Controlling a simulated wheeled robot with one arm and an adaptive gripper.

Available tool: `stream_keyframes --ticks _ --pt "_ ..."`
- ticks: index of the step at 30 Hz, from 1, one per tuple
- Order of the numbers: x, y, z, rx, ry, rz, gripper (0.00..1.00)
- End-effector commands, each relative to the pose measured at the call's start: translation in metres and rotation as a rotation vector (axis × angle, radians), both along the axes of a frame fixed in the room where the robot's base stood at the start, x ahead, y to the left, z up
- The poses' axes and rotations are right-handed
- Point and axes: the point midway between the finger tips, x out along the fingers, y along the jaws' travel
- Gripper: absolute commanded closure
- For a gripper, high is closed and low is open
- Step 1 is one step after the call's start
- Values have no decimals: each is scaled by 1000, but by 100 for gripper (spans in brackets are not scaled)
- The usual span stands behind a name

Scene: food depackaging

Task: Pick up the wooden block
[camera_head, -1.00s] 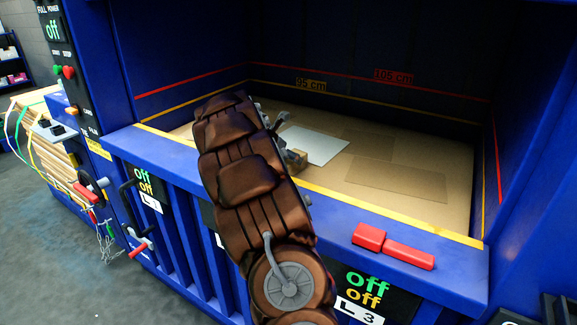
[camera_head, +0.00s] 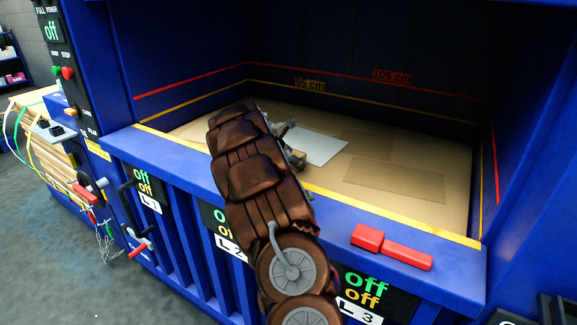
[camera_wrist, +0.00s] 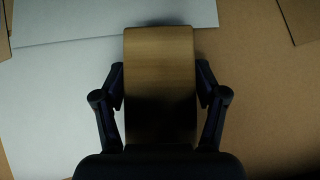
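The wooden block (camera_wrist: 160,85) stands between the two fingers of my gripper (camera_wrist: 160,88) in the wrist view. The fingers press against its left and right sides, so my gripper looks shut on it. In the head view, a small part of the block (camera_head: 298,159) shows just right of my arm, over the press chamber near the white sheet. My arm hides most of the gripper there. I cannot tell whether the block touches the cardboard below.
Cardboard (camera_head: 395,182) covers the chamber floor, with a white sheet (camera_head: 316,147) on it. The blue front wall (camera_head: 340,215) with a yellow edge lies under my arm. A red handle (camera_head: 392,246) sits on its top at the right.

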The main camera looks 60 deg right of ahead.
Motion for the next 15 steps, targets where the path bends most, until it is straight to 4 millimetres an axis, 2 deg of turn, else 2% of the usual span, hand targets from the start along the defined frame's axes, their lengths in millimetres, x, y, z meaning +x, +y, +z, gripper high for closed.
stream_keyframes --ticks 2,13,15 --pt "0 0 0 0 0 0 41" --pt "0 0 0 0 0 0 79" --pt "0 0 0 0 0 0 81"
